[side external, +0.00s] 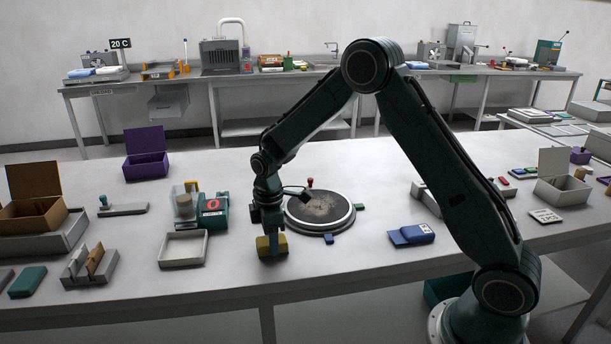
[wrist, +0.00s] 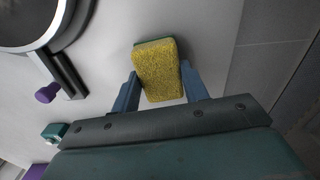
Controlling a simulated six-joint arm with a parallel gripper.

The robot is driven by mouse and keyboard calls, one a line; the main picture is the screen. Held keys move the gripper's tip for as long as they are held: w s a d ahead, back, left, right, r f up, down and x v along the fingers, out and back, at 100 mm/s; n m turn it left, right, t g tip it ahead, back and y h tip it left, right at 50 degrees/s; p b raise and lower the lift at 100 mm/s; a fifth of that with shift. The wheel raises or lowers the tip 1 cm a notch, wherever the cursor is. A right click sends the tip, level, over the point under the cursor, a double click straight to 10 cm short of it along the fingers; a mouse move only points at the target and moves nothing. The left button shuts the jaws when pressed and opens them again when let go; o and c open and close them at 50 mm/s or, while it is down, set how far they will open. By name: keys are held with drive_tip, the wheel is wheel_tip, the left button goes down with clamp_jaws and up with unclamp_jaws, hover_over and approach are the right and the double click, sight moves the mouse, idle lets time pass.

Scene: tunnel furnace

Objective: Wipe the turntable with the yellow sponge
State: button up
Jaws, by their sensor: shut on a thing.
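The yellow sponge (side external: 265,246) is between the fingers of my gripper (side external: 270,240), near the table's front edge. In the wrist view the sponge (wrist: 157,72) shows its yellow face and a green edge, with a blue-grey finger of my gripper (wrist: 160,92) on each side. My gripper is shut on it. Part of the turntable (wrist: 25,22) shows at the top left of the wrist view. The sponge is apart from it.
A small blue block (side external: 329,239), a green block (side external: 359,206) and a red knob (side external: 310,183) sit around the turntable. A white tray (side external: 183,262) and a teal device (side external: 212,210) stand to the left.

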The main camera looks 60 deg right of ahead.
drive_tip(key=shift+r, duration=3.35)
drive_tip(key=w+d+r, duration=0.1)
drive_tip(key=d, duration=0.6)
drive_tip(key=w+d+r, duration=0.1)
drive_tip(key=d+r, duration=0.1)
drive_tip(key=d, duration=0.6)
drive_tip(key=shift+w+d+r, duration=0.15)
drive_tip(key=shift+d+r, duration=0.15)
drive_tip(key=shift+f, duration=0.15)
drive_tip(key=shift+f, duration=2.85)
drive_tip(key=shift+f, duration=1.05)
